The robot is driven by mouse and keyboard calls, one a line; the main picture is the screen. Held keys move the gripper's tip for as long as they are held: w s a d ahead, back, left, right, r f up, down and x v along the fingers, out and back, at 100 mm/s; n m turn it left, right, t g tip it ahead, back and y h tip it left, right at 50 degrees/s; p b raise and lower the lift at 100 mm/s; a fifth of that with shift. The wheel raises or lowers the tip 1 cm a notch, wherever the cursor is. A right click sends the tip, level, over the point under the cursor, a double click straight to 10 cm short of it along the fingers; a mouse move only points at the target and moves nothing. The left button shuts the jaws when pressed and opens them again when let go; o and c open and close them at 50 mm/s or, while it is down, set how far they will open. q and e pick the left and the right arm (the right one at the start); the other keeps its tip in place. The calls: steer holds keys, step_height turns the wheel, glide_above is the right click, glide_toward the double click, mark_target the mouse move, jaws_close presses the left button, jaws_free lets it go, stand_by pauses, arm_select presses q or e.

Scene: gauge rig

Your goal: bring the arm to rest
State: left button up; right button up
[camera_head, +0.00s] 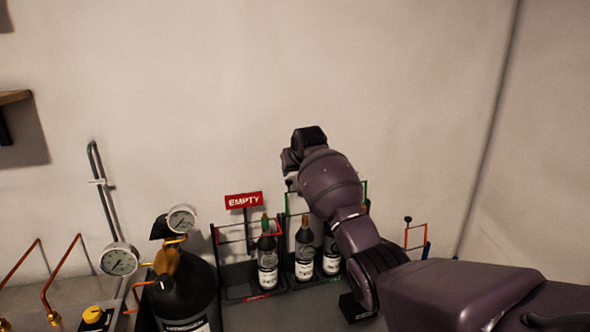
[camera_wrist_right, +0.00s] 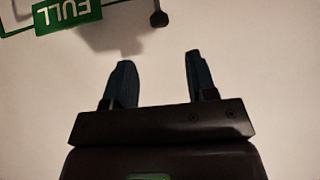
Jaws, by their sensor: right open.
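My right arm (camera_head: 330,185) comes in from the lower right in the head view and reaches up in front of the wall above the bottle racks. Its hand end is raised at about the middle of the view, and its fingers cannot be made out there. In the right wrist view my right gripper (camera_wrist_right: 158,78) is open, with two dark blue fingers apart and only the pale wall showing between them. My left gripper is not in view.
Small bottles (camera_head: 267,262) stand in a rack by a red EMPTY sign (camera_head: 243,200). A green FULL sign (camera_wrist_right: 68,12) is near the right fingers. A black cylinder (camera_head: 187,290) with gauges (camera_head: 119,260) stands left. Wall space above is clear.

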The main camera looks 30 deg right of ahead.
stand_by(0.4)
steer(key=w+a+r+n+t, duration=0.1)
steer(key=a+r+t, duration=0.1)
steer(key=r+t, duration=0.15)
steer(key=a+r+n+t, duration=0.1)
steer(key=a+r+t, duration=0.15)
steer(key=r, duration=0.25)
steer(key=s+a+f+n+t+y, duration=0.15)
steer(key=s+a+f, duration=0.35)
steer(key=s+f, duration=0.6)
steer(key=s+a+f+n+t+y, duration=0.15)
steer(key=s+a+f, duration=0.35)
steer(key=s+f, duration=0.6)
steer(key=s+f+m+g+h+b, duration=0.1)
steer(key=s+f+g, duration=0.5)
steer(key=s+f, duration=1.6)
steer(key=s+a, duration=0.1)
steer(key=s, duration=0.2)
steer(key=shift+s, duration=0.4)
